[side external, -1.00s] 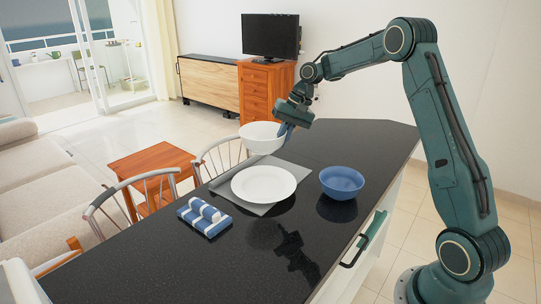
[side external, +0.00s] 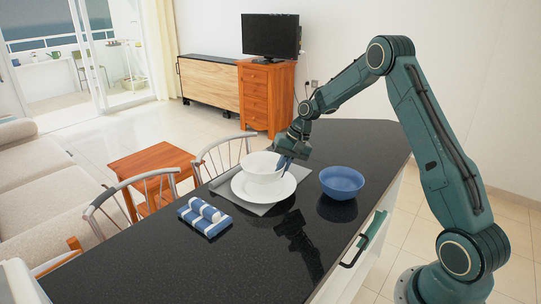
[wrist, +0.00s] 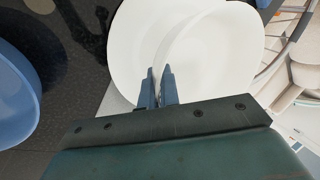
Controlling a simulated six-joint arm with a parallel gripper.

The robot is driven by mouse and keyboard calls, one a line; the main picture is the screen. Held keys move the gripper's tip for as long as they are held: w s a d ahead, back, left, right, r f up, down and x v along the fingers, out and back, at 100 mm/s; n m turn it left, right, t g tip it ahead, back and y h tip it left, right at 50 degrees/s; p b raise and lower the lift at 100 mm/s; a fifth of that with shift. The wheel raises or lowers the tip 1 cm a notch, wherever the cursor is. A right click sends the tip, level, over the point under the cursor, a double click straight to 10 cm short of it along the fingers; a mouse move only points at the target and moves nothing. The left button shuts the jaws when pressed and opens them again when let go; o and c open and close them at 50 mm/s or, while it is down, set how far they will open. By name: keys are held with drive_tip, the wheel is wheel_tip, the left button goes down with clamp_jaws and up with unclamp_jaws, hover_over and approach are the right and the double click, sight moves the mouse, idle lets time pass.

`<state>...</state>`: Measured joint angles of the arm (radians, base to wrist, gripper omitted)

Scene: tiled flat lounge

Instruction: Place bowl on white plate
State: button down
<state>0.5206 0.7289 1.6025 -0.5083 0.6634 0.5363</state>
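A white bowl (side external: 264,167) is upright over the white plate (side external: 278,194), low on it in the side view; I cannot tell whether they touch. The plate lies on a grey placemat (side external: 257,208). My gripper (side external: 286,161) is shut on the bowl's right rim in the side view. In the wrist view, the fingertips of my gripper (wrist: 160,75) pinch the rim of the bowl (wrist: 215,60), and the plate (wrist: 130,40) shows to the left beneath it. The bowl hides part of the plate.
A blue bowl (side external: 342,181) stands on the black counter (side external: 225,262) right of the plate. Chairs (side external: 140,198) stand along the far-left edge. The counter's near part is clear.

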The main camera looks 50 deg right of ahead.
sight(276, 188)
drive_tip(key=shift+f, duration=1.45)
drive_tip(key=shift+f, duration=0.1)
drive_tip(key=c, duration=1.9)
unclamp_jaws()
drive_tip(key=v, duration=1.2)
